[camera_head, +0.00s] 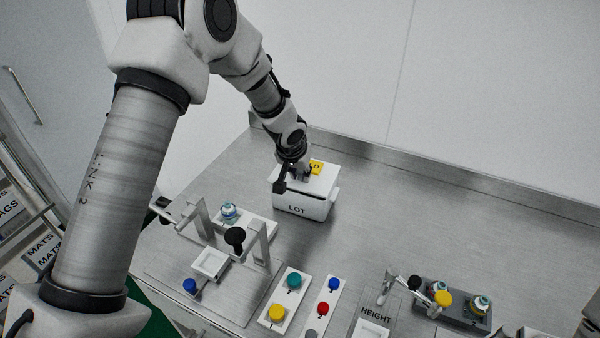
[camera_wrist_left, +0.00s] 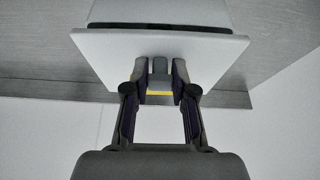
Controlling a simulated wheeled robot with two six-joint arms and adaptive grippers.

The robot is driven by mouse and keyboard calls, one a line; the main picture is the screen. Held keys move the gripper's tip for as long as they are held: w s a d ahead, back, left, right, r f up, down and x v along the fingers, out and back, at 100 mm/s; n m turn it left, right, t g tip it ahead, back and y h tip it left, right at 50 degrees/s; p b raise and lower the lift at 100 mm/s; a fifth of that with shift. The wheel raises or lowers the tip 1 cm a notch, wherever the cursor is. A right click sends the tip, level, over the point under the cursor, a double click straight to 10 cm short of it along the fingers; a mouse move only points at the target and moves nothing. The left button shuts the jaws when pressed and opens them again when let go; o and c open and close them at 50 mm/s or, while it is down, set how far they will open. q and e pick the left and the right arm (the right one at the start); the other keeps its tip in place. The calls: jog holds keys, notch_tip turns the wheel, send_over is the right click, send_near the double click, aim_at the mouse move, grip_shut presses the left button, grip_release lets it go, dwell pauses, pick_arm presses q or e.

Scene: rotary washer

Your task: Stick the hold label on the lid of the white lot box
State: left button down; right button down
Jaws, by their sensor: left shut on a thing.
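The white lot box (camera_head: 303,205), marked LOT on its front, stands on the steel bench near the back, its lid on. The hold label (camera_head: 316,167) is yellow with dark lettering and shows at the lid's far side, partly hidden by my left gripper. My left gripper (camera_head: 294,172) is over the lid, shut on the hold label. In the left wrist view, the gripper (camera_wrist_left: 159,78) closes around a grey tab, with a yellow strip of the label (camera_wrist_left: 159,94) between the fingers. The white lid (camera_wrist_left: 100,52) lies just beyond the fingertips. I cannot tell whether the label touches the lid. My right gripper is not in view.
A fixture with a black knob (camera_head: 235,237) and a vial (camera_head: 229,212) stands left of the box. Button panels (camera_head: 294,282) are in front. A HEIGHT gauge (camera_head: 376,314) and a dark vial tray (camera_head: 459,318) are front right. The bench right of the box is clear.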

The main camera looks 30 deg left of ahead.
pick_arm(q)
jog(key=shift+f, duration=0.1)
jog(key=shift+s+f+b, duration=0.15)
jog(key=shift+f+b, duration=0.05)
jog(key=shift+b, duration=0.4)
dwell(0.6)
jog(key=shift+f+b, duration=0.35)
jog(key=shift+f, duration=0.1)
jog(key=c, duration=0.9)
grip_release()
jog(key=shift+s+r, duration=0.1)
jog(key=shift+r, duration=0.15)
jog(key=v, duration=0.8)
jog(key=shift+s, duration=0.3)
